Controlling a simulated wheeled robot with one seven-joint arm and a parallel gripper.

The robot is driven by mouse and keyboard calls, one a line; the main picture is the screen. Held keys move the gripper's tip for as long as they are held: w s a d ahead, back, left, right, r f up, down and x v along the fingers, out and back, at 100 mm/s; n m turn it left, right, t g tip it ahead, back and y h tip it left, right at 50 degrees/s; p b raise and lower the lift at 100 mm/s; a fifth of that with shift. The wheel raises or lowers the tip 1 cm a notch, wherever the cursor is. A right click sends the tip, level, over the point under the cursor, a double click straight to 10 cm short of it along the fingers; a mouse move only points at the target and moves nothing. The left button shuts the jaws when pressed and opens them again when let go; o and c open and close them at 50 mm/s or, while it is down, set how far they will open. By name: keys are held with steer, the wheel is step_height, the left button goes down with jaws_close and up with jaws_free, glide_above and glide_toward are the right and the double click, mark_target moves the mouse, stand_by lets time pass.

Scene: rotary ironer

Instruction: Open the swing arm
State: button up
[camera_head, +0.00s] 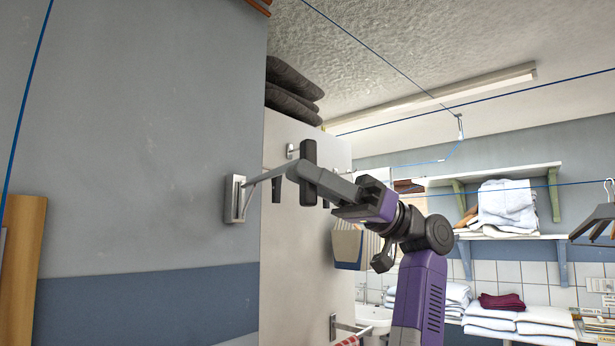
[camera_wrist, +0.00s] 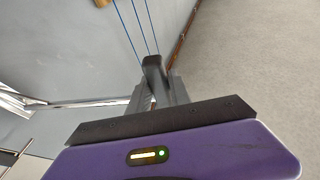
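The swing arm looks to be a thin pale bar (camera_head: 258,181) that runs from an upright metal wall bracket (camera_head: 234,199) on the grey wall to my fingers. In the wrist view a pale bar (camera_wrist: 75,103) comes in from the left and meets the left side of my fingers. My gripper (camera_head: 283,170) points left towards the bracket, its fingertips at the bar's near end. In the wrist view the fingers (camera_wrist: 154,75) lie close together around a dark tip. Whether they grip the bar or only touch it is unclear; the contact is partly hidden.
A white panel (camera_head: 290,260) with small hooks stands behind my gripper. Dark cushions (camera_head: 291,88) lie on top of it. Blue lines (camera_head: 400,72) cross overhead. Shelves with folded towels (camera_head: 507,207) are at the right. The grey wall (camera_head: 140,140) left of the bracket is bare.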

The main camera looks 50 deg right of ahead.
steer(key=o, duration=0.3)
steer(key=shift+o, duration=0.2)
steer(key=shift+d, duration=0.1)
steer(key=b+v, duration=0.2)
steer(key=v, duration=0.5)
steer(key=shift+s+d+f, duration=0.2)
steer(key=shift+s+d, duration=0.05)
steer(key=shift+d, duration=0.05)
steer(key=d+f+p, duration=0.1)
steer(key=d+f, duration=0.2)
steer(key=d, duration=0.5)
steer(key=shift+f, duration=0.25)
stand_by(0.4)
steer(key=shift+w+d, duration=0.1)
stand_by(0.3)
